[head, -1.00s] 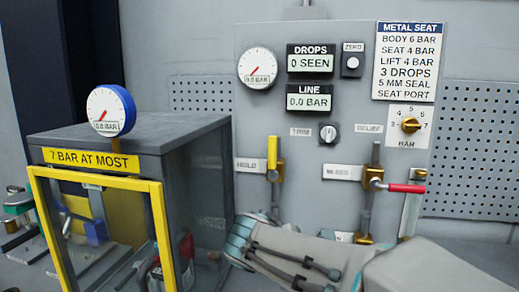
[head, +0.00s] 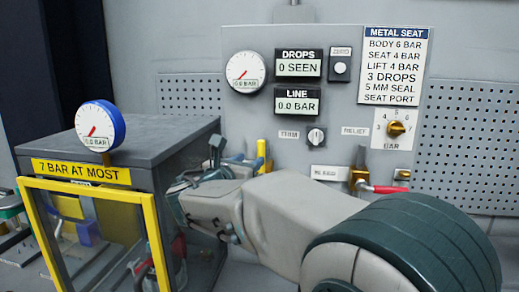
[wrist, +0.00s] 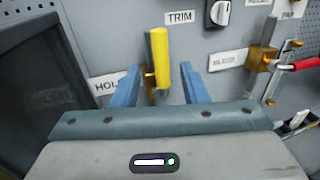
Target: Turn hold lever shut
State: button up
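The hold lever has a yellow handle (wrist: 159,48) that stands upright on a brass valve in the wrist view. Its HOLD label (wrist: 106,83) is partly covered by a finger. In the head view only part of the yellow handle (head: 261,152) shows behind my arm. My gripper (wrist: 162,68) is open, with one blue finger to the left of the handle and one to the right. Gaps show between handle and fingers. Whether the fingertips reach past the handle in depth is hard to tell.
A bleed valve with a red lever (head: 388,189) sits to the right, its handle level. The TRIM knob (wrist: 220,13) is above right. A grey cabinet (head: 150,140) with a yellow-framed front stands at left. The line display (head: 297,106) reads 0.0 bar.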

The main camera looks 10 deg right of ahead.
aim_at(259, 154)
jog(key=p+x, duration=0.1)
jog(key=x, duration=0.6)
jog(key=shift+w+d+p, duration=0.15)
jog(key=shift+d+p, duration=0.05)
jog(key=shift+p, duration=0.1)
grip_shut()
